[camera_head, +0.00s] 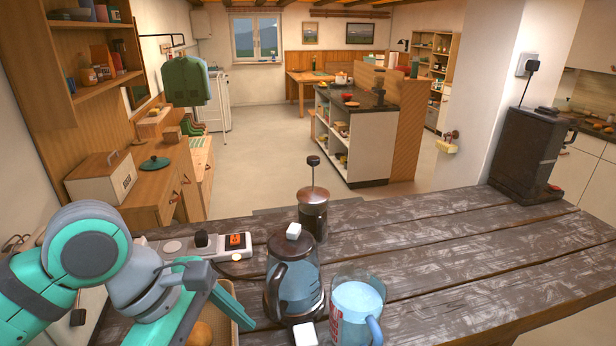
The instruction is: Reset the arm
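My arm, teal and grey, reaches in from the left edge over the near left of the dark plank table (440,255). My gripper (215,305) is low in the view, left of the glass kettle (295,285). A teal finger-like part slants down to the right over a small basket (229,333). The gripper's tips are partly hidden by its own body, so I cannot tell whether it is open or shut. I see nothing clearly held in it.
A glass jug (357,305) of bluish liquid stands right of the kettle, with a white cube (304,335) between them. A French press (313,215) stands behind. A dark machine (527,155) is at the right end. The table's right half is mostly clear.

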